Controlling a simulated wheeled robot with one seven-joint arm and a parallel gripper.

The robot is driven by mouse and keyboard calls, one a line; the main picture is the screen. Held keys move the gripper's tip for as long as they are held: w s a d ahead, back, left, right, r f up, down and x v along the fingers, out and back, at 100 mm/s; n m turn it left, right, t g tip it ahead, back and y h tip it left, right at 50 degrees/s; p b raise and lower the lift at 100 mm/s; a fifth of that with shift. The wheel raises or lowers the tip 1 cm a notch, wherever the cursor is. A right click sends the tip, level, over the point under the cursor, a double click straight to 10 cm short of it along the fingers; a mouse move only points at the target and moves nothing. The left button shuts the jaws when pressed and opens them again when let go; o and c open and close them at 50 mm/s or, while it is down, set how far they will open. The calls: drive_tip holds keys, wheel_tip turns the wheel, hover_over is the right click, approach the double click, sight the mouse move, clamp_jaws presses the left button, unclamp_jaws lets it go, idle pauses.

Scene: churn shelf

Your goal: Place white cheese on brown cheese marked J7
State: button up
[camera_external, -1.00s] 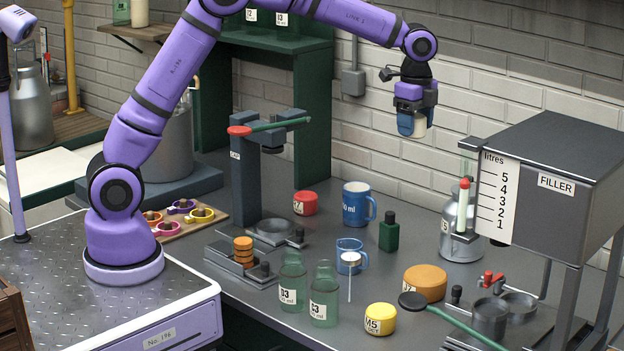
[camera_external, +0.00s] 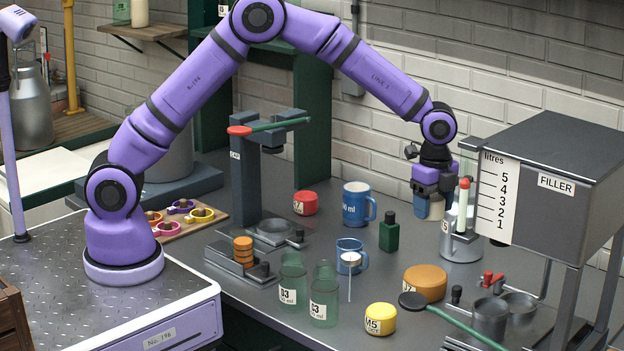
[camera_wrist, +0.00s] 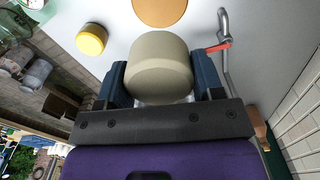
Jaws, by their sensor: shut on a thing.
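My gripper (camera_external: 430,206) is shut on the white cheese (camera_wrist: 160,68), a cream-coloured round block that fills the space between the fingers in the wrist view. The brown cheese (camera_external: 425,282), an orange-brown round, lies on the table below and in front of my gripper. It also shows at the top edge of the wrist view (camera_wrist: 160,10), beyond the held cheese and apart from it.
A yellow cheese marked M5 (camera_external: 380,319) and a red one (camera_external: 305,203) stand on the table. A dark green bottle (camera_external: 389,232), blue mugs (camera_external: 357,204) and glass bottles (camera_external: 323,295) are to the left. The filler (camera_external: 545,185) and a can (camera_external: 460,245) stand close right.

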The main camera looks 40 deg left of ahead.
sight(427, 275)
wheel_tip(427, 275, down, 14)
drive_tip(key=shift+r, duration=0.1)
idle(0.5)
drive_tip(key=o, duration=1)
